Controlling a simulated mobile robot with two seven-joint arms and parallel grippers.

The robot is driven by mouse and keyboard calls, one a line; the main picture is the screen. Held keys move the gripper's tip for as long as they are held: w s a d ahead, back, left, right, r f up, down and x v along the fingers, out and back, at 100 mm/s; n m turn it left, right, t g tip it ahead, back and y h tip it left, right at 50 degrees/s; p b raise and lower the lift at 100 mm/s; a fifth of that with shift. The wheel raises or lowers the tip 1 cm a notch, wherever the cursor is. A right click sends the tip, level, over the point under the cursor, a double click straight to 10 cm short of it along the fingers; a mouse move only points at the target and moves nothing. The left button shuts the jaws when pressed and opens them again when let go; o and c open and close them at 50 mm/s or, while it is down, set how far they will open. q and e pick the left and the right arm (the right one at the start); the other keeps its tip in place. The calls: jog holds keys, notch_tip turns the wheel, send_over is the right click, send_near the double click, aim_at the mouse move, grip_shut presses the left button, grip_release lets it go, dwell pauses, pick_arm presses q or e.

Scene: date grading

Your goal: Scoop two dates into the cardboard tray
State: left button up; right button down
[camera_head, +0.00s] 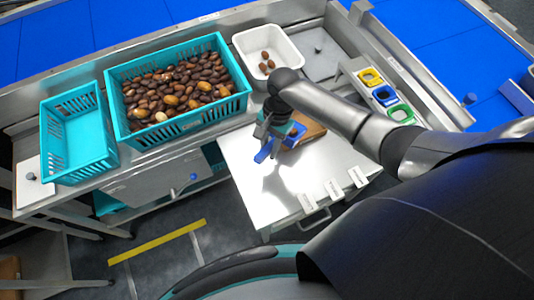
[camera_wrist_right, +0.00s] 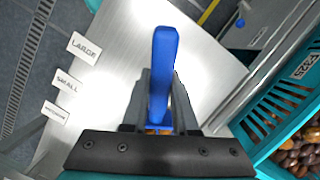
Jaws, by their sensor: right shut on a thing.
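My right gripper (camera_head: 270,138) is shut on a blue scoop (camera_head: 262,154) over the steel table. In the right wrist view the scoop's blue handle (camera_wrist_right: 163,62) stands up between the fingers (camera_wrist_right: 160,100). A small orange-brown patch shows low between the fingers; I cannot tell what it is. Many brown dates (camera_head: 175,90) fill the large teal crate (camera_head: 180,130). My left gripper is not in view.
A white tub (camera_head: 290,42) with a few dates (camera_head: 265,55) stands behind the gripper. An empty-looking teal crate (camera_head: 75,115) is at left. Yellow, blue and green rings (camera_head: 385,95) lie at right. The steel table (camera_head: 265,200) is clear in front, with label cards (camera_head: 333,188) along its edge.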

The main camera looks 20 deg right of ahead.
jog(key=shift+w+d+r+y, duration=0.25)
jog(key=shift+r+y, duration=0.05)
jog(key=shift+r, duration=0.2)
jog(key=shift+w+d+r+g+y, duration=0.35)
jog(key=shift+d+r+g+y, duration=0.15)
jog(key=shift+r+g+y, duration=0.15)
jog(key=shift+w+d+r+g+y+b, duration=0.3)
jog(key=shift+d+r+y+b, duration=0.15)
jog(key=shift+y+b, duration=0.15)
jog(key=shift+w+d+r+g+y+b, duration=0.4)
jog(key=shift+d+r+y+b, duration=0.15)
jog(key=shift+b, duration=0.3)
jog(key=d+r+y+b, duration=0.1)
jog(key=b, duration=0.1)
jog(key=w+r+g+b, duration=0.1)
jog(key=b, duration=0.1)
jog(key=shift+w+d+r+y, duration=0.15)
jog(key=shift+d+y, duration=0.25)
jog(key=shift+w+d+r+g+y+b, duration=0.2)
jog(key=shift+d+r+g+y+b, duration=0.2)
jog(key=shift+r+b, duration=0.15)
